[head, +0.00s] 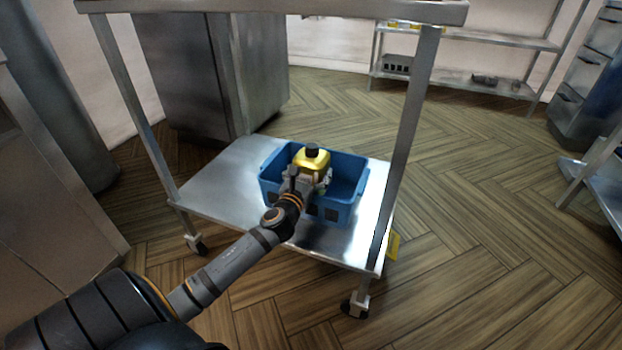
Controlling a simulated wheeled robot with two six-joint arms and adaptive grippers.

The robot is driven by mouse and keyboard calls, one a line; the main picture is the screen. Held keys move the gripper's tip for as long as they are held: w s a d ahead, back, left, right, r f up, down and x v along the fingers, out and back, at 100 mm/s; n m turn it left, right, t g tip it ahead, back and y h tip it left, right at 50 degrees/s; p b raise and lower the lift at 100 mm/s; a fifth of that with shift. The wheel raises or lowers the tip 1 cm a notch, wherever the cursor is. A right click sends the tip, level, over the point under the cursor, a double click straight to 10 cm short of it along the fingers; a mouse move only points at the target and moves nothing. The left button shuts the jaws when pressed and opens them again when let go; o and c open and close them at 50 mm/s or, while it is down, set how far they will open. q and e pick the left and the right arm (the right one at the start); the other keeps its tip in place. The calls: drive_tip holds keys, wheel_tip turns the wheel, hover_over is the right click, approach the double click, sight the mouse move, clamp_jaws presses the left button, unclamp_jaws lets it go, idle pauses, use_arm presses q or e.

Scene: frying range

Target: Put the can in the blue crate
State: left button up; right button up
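The crate stands on the lower shelf of a metal cart. My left gripper (310,178) is over the crate's near side, its fingers against the can's near side, and looks shut on it. The gripper hides the can's lower part, so I cannot tell whether the can touches the crate floor. My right gripper is not in view.
The cart's lower shelf (215,190) is bare left of the crate. Cart posts (408,125) and the upper shelf edge (270,8) frame the space around my arm. A rack (460,75) stands at the back right. A yellow object (393,246) shows beside the cart's right edge.

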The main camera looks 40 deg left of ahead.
use_arm(q)
drive_tip(key=shift+r, duration=0.2)
drive_tip(key=shift+f, duration=0.65)
drive_tip(key=o, duration=1.3)
drive_tip(key=shift+s+f, duration=0.1)
drive_tip(key=shift+c, duration=0.2)
